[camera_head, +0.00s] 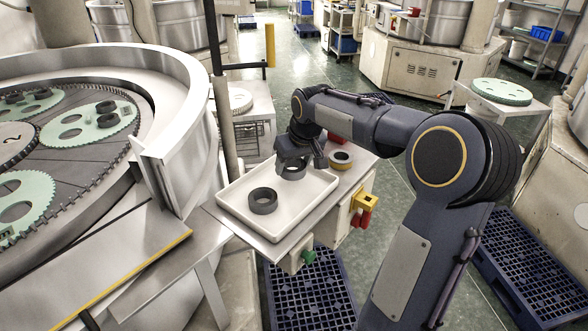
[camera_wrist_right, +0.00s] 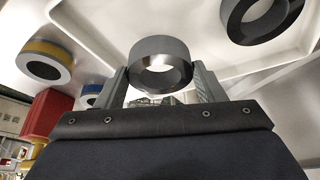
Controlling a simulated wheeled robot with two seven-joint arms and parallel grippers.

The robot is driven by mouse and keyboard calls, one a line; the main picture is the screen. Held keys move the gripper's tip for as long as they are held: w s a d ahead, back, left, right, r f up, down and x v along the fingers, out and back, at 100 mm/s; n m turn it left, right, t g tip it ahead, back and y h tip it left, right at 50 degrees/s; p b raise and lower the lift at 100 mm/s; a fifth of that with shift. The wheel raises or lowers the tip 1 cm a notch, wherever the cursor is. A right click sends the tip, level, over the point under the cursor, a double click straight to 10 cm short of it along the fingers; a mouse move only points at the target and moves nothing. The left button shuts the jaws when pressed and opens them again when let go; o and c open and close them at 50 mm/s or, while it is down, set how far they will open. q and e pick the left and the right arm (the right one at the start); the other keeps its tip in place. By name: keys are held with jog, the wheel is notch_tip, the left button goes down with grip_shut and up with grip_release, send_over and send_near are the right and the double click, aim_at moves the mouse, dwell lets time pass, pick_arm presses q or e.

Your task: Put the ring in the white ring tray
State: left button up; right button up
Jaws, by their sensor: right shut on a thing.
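My right gripper (camera_head: 294,166) reaches down over the back right part of the white ring tray (camera_head: 234,222). It is shut on a dark grey ring (camera_head: 291,174), which shows between the two fingers in the right wrist view (camera_wrist_right: 160,47). The held ring is over the tray floor, close to it; I cannot tell whether it touches. Another dark grey ring (camera_head: 263,206) lies flat in the front left part of the tray and shows at the upper right of the wrist view (camera_wrist_right: 234,27). My left gripper is not in view.
A ring with a yellow band (camera_head: 341,165) sits on the bench just right of the tray. Red and yellow (camera_head: 364,201) and green (camera_head: 308,257) fittings stick out from the bench. The large lapping machine (camera_head: 178,110) stands left, with rings on green carriers.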

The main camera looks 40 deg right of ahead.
aim_at(294, 183)
jog(key=shift+f, duration=1.3)
jog(key=shift+f, duration=0.1)
jog(key=shift+f, duration=0.15)
jog(key=o, duration=1.1)
